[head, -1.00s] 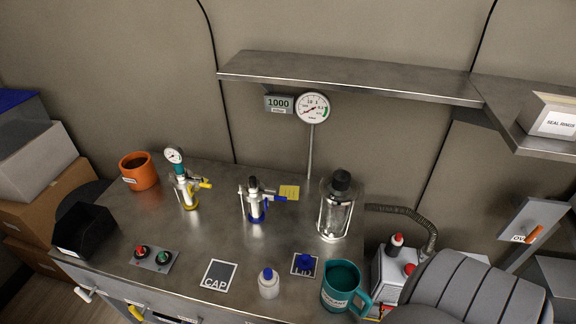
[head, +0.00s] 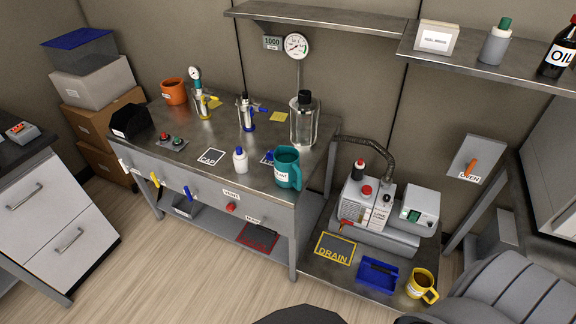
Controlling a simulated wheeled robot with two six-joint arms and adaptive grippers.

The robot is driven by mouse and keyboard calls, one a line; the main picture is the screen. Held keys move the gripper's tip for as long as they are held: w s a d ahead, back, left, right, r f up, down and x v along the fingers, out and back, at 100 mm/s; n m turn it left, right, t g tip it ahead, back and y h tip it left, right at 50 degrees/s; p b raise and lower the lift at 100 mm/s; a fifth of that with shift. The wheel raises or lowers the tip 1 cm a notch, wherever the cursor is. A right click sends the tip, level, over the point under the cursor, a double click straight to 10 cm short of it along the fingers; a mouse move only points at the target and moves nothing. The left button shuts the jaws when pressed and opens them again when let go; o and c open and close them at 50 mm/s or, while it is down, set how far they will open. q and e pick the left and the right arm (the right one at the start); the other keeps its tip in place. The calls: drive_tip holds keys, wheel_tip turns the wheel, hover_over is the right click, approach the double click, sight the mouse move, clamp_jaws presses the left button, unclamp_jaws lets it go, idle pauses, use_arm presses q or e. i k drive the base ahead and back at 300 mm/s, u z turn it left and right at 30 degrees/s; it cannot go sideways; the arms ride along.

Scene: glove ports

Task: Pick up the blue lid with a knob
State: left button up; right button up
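The blue lid with a knob (head: 266,157) sits on a small marked card on the steel bench (head: 180,125). Only its left part shows, because the teal mug (head: 287,170) stands in front of its right side. A white bottle with a blue cap (head: 240,161) stands just left of it. Neither of my grippers is in the head view.
A glass jar with a black top (head: 304,122) stands behind the lid. A CAP card (head: 211,157) lies to the left. A pump (head: 366,200) and a blue tray (head: 379,275) are on a lower platform at right. Open floor lies in front.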

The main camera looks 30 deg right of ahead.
sight(269, 156)
drive_tip(key=z, duration=1.05)
drive_tip(key=i, duration=0.1)
drive_tip(key=u, duration=0.05)
